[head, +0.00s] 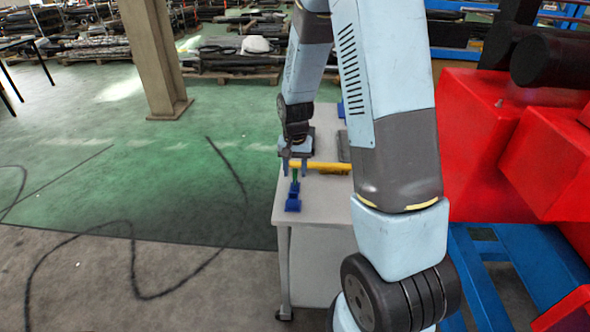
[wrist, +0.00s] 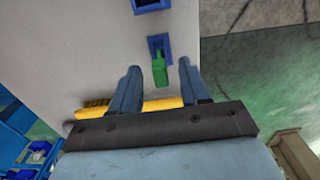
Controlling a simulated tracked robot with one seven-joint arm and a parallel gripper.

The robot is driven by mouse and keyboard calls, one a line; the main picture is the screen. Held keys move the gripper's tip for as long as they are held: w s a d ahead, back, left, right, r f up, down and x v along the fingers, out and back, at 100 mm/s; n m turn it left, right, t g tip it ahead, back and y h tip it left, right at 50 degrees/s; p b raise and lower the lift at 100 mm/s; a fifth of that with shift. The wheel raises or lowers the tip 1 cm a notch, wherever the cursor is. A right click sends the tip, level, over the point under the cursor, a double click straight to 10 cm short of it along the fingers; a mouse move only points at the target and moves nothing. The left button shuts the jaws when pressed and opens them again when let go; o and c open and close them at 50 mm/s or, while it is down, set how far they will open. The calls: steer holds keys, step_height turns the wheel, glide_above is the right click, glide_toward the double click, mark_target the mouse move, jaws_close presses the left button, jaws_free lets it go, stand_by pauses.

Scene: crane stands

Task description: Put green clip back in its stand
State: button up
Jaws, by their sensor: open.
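The green clip (wrist: 159,72) lies between the two open fingers of my gripper (wrist: 157,63) in the wrist view, with a gap on either side. Its far end reaches the near edge of a blue stand (wrist: 158,42) on the table. I cannot tell whether the clip sits in the stand or is above it. In the head view my gripper (head: 295,171) points down over the table's left part, with the green clip (head: 295,174) small between its fingers. A blue piece (head: 293,204) shows just nearer the camera.
A yellow brush (head: 322,168) lies across the grey table (head: 325,200), close behind the clip. It passes behind my fingers in the wrist view (wrist: 160,103). Another blue stand (wrist: 150,5) is at that view's top edge. Red boxes (head: 480,150) stand at the right.

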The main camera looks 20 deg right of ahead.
mark_target(295, 171)
steer(key=shift+r, duration=2.4)
steer(key=shift+r, duration=0.1)
step_height(295, 171, up, 13)
steer(key=s+r+n+t, duration=0.2)
steer(key=s+r, duration=0.4)
steer(key=s, duration=0.6)
steer(key=s+r+n+t, duration=0.2)
steer(key=s+r, duration=0.4)
steer(key=s, duration=0.6)
steer(key=shift+s+d+r+n+t, duration=0.15)
steer(key=shift+s+r+n+t, duration=0.15)
steer(key=shift+t, duration=0.5)
